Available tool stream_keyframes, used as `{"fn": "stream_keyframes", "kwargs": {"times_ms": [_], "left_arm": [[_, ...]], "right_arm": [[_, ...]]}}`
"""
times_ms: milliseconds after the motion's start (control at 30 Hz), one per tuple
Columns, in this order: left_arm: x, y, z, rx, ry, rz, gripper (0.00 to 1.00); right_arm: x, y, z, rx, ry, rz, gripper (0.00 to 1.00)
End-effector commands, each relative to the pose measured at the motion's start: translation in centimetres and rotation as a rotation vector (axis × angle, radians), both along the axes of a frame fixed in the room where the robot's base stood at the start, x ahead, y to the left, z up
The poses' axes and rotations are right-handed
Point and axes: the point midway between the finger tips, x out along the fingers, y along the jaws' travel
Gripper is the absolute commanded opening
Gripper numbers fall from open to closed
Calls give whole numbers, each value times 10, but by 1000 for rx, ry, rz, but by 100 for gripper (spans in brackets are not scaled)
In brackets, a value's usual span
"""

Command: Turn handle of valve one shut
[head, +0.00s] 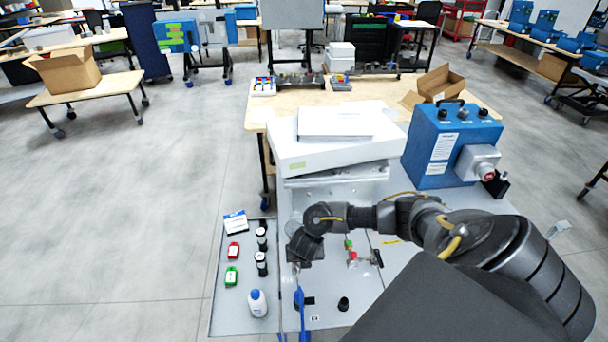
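Small valve fittings stand on the grey panel (365,298) at the lower middle: a red-handled part (353,257) with a dark piece at its right, and a small green part (348,244) just behind it. I cannot tell which is valve one. My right arm reaches in from the right, over and behind these fittings. Its dark gripper (299,262) hangs to the left of them, apart from the red part. Its fingers are too small and dark to tell open from shut. My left gripper is not in view.
A blue upright part (300,299) stands below my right gripper. A white and blue bottle (257,303), a green item (231,276), a red item (233,251) and black-capped vials lie left. A blue analyser box (424,150) stands right, a white casing (300,153) behind.

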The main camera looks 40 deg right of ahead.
Motion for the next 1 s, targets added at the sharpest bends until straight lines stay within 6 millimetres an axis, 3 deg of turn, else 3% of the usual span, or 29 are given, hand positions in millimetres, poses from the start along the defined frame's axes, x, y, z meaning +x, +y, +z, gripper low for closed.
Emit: {"fn": "stream_keyframes", "kwargs": {"times_ms": [400,433,567,1000], "left_arm": [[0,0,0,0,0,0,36],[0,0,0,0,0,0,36],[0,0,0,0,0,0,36],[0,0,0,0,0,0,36]], "right_arm": [[1,0,1,1,-4,-8,43],[1,0,1,1,-4,-8,70],[1,0,1,1,-2,-8,87],[-2,3,7,2,1,-4,88]]}}
